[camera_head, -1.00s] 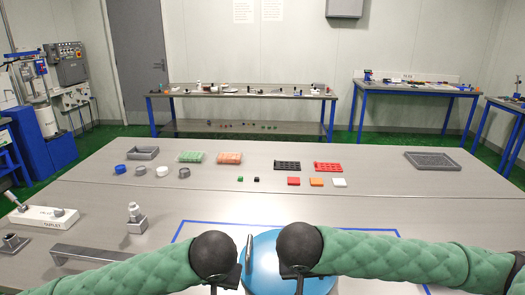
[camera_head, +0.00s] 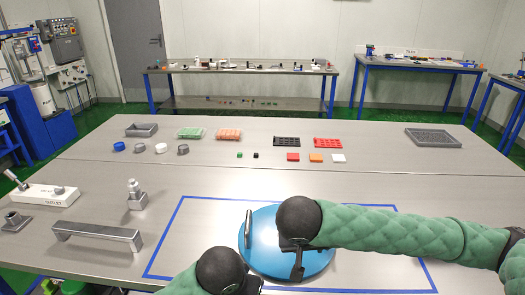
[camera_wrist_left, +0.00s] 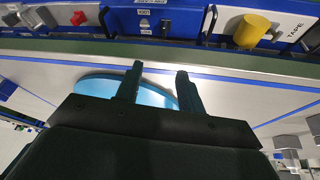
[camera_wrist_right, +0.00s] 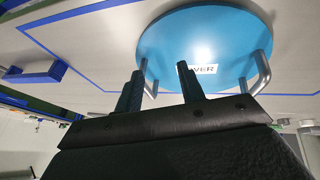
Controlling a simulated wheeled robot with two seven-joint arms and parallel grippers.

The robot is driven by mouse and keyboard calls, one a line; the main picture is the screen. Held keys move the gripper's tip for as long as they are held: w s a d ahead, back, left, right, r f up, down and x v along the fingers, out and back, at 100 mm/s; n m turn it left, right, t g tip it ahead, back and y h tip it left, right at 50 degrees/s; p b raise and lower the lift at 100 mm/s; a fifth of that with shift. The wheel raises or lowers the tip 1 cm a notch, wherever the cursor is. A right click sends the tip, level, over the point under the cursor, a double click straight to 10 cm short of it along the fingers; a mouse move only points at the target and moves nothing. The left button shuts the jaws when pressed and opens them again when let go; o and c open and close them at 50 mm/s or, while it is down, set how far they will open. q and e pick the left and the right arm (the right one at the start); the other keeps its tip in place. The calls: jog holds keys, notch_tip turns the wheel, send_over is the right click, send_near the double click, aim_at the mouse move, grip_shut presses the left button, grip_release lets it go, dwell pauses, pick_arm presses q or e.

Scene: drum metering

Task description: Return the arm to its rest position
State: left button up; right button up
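My left arm enters the head view at the bottom, its dark round wrist low at the table's front; its fingers are hidden there. In the left wrist view my left gripper (camera_wrist_left: 160,80) is open and empty, with part of the blue disc behind it. My right gripper (camera_head: 298,262) is over the blue disc-shaped cover (camera_head: 320,262) in the head view. In the right wrist view my right gripper (camera_wrist_right: 130,85) has its fingers apart with nothing seen between them. The cover (camera_wrist_right: 205,45) there has two metal handles and a label, and lies inside a blue outlined rectangle.
A metal bar bracket (camera_head: 97,235) and a white block (camera_head: 42,195) stand at left. Trays (camera_head: 189,133), coloured blocks (camera_head: 293,157) and a grey tray (camera_head: 433,138) are farther back. The table's right side is mostly clear.

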jog(key=s+a+f+n+g+y, duration=0.1)
jog(key=s+a+f+n+y, duration=0.4)
jog(key=s+a+f, duration=0.5)
pick_arm(q)
jog(key=s+a+f+g, duration=0.1)
jog(key=s+a+f, duration=0.4)
jog(key=s+f, duration=0.4)
jog(key=s+a+f+n+g, duration=0.1)
jog(key=s+a+f, duration=0.5)
jog(key=s+f, duration=0.3)
jog(key=shift+s+f+y, duration=0.3)
jog(key=shift+s, duration=0.35)
pick_arm(e)
jog(key=s+d+f+m+g, duration=0.2)
jog(key=s+d+f, duration=1.2)
jog(key=f, duration=0.3)
jog(key=shift+s+d+h, duration=0.15)
jog(key=shift+s+h, duration=0.25)
jog(key=shift+s, duration=0.5)
